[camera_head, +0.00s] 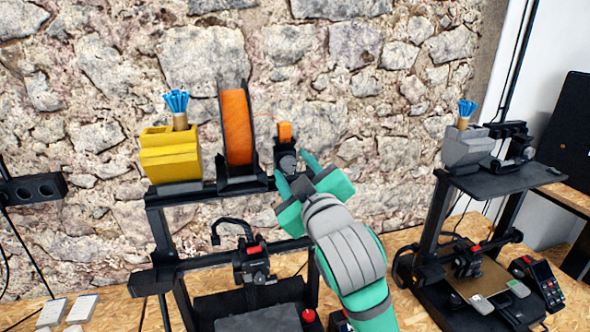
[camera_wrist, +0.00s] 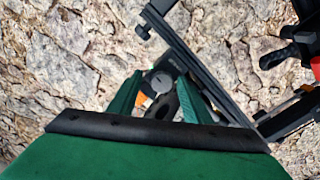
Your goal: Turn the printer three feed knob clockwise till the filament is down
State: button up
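The middle printer (camera_head: 182,263) has a small feed unit on its top bar, with an orange block (camera_head: 285,132) and a round grey feed knob (camera_head: 287,162). In the wrist view the knob (camera_wrist: 161,82) shows a dark mark near its centre. My gripper (camera_head: 296,171) is open in front of the knob. In the wrist view its two green fingers (camera_wrist: 159,88) stand on either side of the knob, and I cannot tell whether they touch it. An orange filament spool (camera_head: 237,127) stands left of the feed unit. I see no number on the printer.
Another printer (camera_head: 430,225) stands at the right, with a grey box (camera_head: 466,147) on top. A stone wall (camera_head: 350,60) is close behind.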

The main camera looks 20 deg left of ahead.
jog(key=shift+w+a, duration=0.1)
jog(key=shift+s+d, duration=0.25)
jog(key=shift+d, duration=0.05)
jog(key=v, duration=1)
jog(key=shift+s, duration=0.1)
